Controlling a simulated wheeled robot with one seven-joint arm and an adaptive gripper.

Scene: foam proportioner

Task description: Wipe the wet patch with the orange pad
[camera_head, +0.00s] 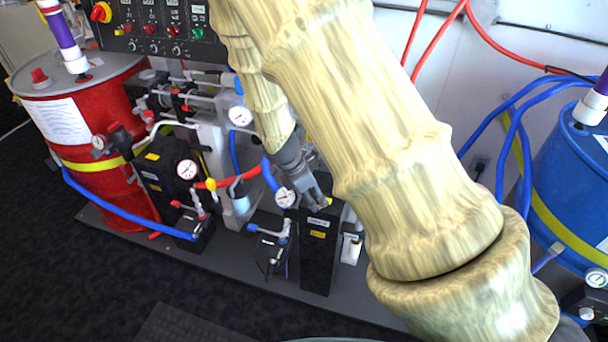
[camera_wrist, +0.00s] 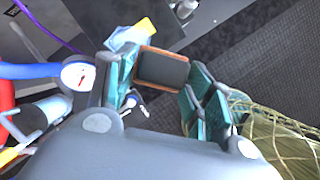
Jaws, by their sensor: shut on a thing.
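The orange pad (camera_wrist: 140,74) shows in the wrist view as a dark block with an orange rim. My gripper (camera_wrist: 160,88) is shut on it, with teal-lined fingers on both sides. A pale blue, glossy patch (camera_wrist: 124,40), which looks like the wet patch, lies just beyond the pad's upper left, beside a yellow label. The pad partly overlaps this area; I cannot tell whether it touches the surface. In the head view my gripper (camera_head: 318,196) is at the top of a black box (camera_head: 318,258); the pad and patch cannot be made out there.
Pressure gauges (camera_head: 285,197) and blue and red hoses crowd the left of the box. One gauge (camera_wrist: 78,75) is close to my left finger in the wrist view. A red drum (camera_head: 95,150) stands left, a blue drum (camera_head: 565,175) right. Dark floor is clear in front.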

